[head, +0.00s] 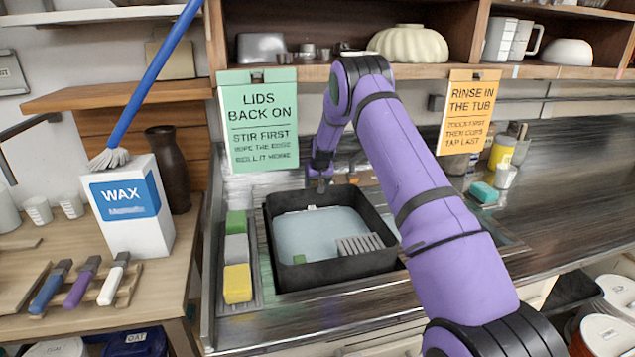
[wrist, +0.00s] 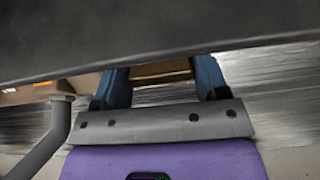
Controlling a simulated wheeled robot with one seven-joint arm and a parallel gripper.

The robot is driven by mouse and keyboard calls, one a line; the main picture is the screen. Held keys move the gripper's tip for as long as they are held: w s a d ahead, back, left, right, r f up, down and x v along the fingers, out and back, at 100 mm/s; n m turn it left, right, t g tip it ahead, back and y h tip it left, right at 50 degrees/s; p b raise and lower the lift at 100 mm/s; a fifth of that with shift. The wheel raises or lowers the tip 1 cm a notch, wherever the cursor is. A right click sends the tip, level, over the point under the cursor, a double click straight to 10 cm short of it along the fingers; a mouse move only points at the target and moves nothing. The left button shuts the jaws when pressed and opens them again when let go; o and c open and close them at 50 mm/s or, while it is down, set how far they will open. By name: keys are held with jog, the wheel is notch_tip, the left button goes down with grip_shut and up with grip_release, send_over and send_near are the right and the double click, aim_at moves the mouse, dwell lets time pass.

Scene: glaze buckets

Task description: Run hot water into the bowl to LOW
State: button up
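The bowl is a black square tub (head: 285,275) standing in the metal sink. A flat pale blue surface that looks like water (head: 318,232) covers much of its inside. My gripper (head: 320,186) points down at the tub's back edge, small and partly hidden by my arm. In the wrist view its two blue fingers (wrist: 161,78) stand apart with nothing visible between them; a dark grey surface hides their tips. A grey bent pipe (wrist: 57,125) is beside the left finger. No LOW mark is readable.
A rack with green, grey and yellow sponges (head: 237,283) stands left of the tub. A wax box (head: 130,215) and brushes are on the wooden table at left. Two signs (head: 259,120) hang from the shelf. The steel counter (head: 545,215) at right is mostly clear.

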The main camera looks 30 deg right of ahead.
jog(key=shift+o, duration=1.3)
jog(key=v, duration=1)
jog(key=shift+s+r, duration=0.2)
jog(key=shift+r, duration=0.15)
